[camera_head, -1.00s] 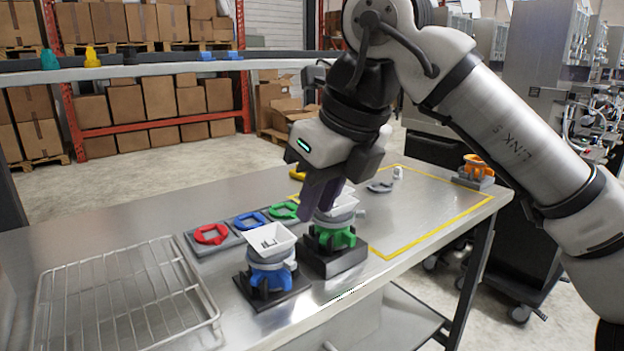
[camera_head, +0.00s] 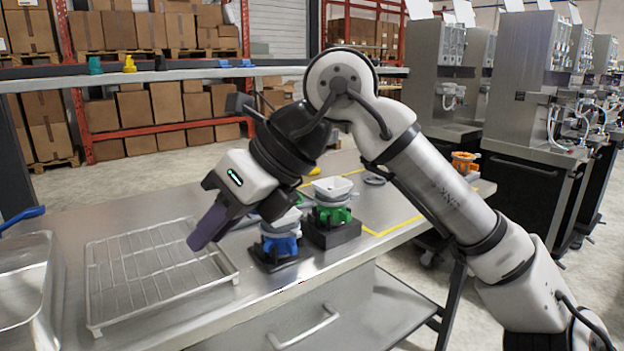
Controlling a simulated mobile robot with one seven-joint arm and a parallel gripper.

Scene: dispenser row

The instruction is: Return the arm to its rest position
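My gripper (camera_head: 212,226) is in the camera_head view, raised above the table, over the right part of the wire rack. Its purple finger points down and to the left. Only one finger shows clearly, so I cannot tell whether it is open or shut. The blue dispenser (camera_head: 280,242) stands on a black base just right of my gripper, its top partly hidden by the gripper. The green dispenser (camera_head: 333,215) with a white funnel (camera_head: 333,188) stands on its dark base to the right, clear of the gripper.
The wire rack (camera_head: 150,268) lies on the steel table (camera_head: 75,222). A metal basin (camera_head: 28,290) is at the left edge. An orange dispenser (camera_head: 464,163) stands at the far right. Yellow tape (camera_head: 400,225) marks a mostly clear area. Machines (camera_head: 530,110) stand behind on the right.

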